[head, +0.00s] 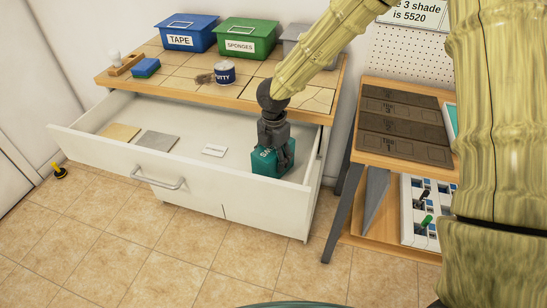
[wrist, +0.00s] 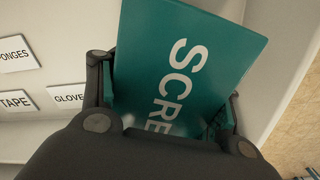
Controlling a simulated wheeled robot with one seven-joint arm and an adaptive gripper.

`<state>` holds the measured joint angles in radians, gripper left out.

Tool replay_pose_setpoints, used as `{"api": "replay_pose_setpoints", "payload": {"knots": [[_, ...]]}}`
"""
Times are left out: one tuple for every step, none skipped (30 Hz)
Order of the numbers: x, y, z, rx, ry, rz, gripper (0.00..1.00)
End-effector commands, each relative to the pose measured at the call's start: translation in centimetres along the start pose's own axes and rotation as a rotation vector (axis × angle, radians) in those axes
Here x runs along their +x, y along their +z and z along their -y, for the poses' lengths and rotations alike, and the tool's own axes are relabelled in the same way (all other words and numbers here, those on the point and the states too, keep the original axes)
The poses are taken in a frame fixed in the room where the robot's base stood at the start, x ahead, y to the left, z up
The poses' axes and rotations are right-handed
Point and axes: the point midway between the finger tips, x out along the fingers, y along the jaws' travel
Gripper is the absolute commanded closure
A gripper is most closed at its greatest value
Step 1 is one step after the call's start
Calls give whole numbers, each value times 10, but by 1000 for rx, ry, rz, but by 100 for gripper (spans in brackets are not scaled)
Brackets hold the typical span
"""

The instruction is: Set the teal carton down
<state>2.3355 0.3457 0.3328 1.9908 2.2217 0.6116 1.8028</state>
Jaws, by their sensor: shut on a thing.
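The teal carton (head: 267,163) is at the right end of the open white drawer (head: 200,181) in the head view. My gripper (head: 275,153) is shut on it from above, with a finger on either side. In the wrist view the carton (wrist: 190,60) fills the space between the fingers (wrist: 165,105) and shows white letters reading "SCRE".
In the drawer lie a tan tile (head: 120,133), a grey tile (head: 157,141) and a white label (head: 214,150). Above, the worktop holds a blue TAPE bin (head: 187,32), a green SPONGES bin (head: 248,38), a PUTTY can (head: 225,73) and a blue sponge (head: 146,68).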

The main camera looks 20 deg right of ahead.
Motion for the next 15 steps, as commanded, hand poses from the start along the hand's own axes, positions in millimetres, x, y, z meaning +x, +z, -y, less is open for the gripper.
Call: {"api": "replay_pose_setpoints", "payload": {"knots": [[0,0,0,0,0,0,71],[0,0,0,0,0,0,71],[0,0,0,0,0,0,71],[0,0,0,0,0,0,71],[0,0,0,0,0,0,71],[1,0,0,0,0,0,35],[1,0,0,0,0,0,29],[1,0,0,0,0,0,24],[1,0,0,0,0,0,17],[1,0,0,0,0,0,14],[1,0,0,0,0,0,14],[1,0,0,0,0,0,14],[1,0,0,0,0,0,14],[1,0,0,0,0,0,14],[1,0,0,0,0,0,14]]}}
